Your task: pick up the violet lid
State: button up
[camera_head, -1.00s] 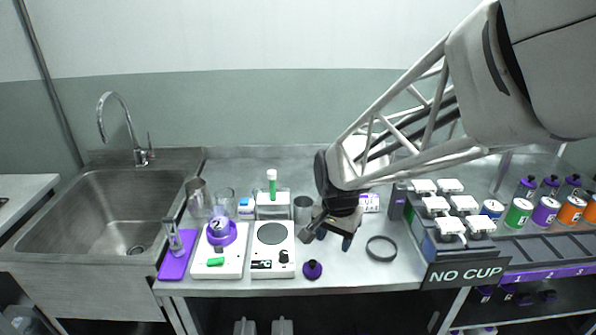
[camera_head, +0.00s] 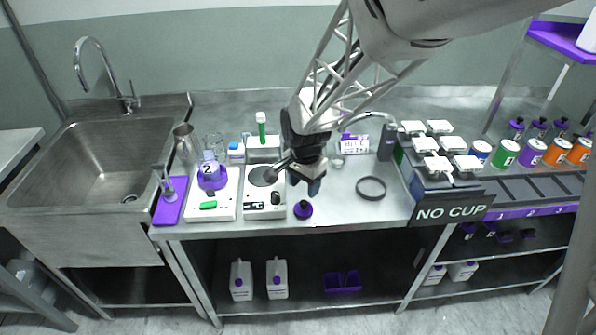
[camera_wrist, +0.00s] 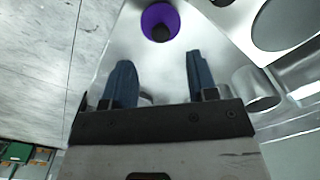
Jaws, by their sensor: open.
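The violet lid (camera_head: 303,209), a small round disc with a black knob, lies on the steel bench near its front edge, right of the hot plate's lower corner. In the wrist view, the lid (camera_wrist: 160,20) shows at the top, beyond the fingertips and roughly in line with the gap between them. My gripper (camera_head: 293,181) is over the bench, just behind the lid in the picture, by the hot plate. In the wrist view my gripper (camera_wrist: 158,62) has its two blue fingers spread wide with nothing between them.
The hot plate (camera_head: 253,202) and a white stirrer (camera_head: 226,212) with a violet-ringed flask (camera_head: 211,172) stand left. A black ring (camera_head: 370,187) lies right, before the NO CUP rack (camera_head: 449,212). Bench between lid and ring is clear.

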aim_at(304, 202)
jog(key=shift+f, duration=1)
jog(key=shift+f, duration=0.15)
jog(key=shift+f, duration=2.45)
jog(key=shift+c, duration=0.4)
jog(key=c, duration=0.9)
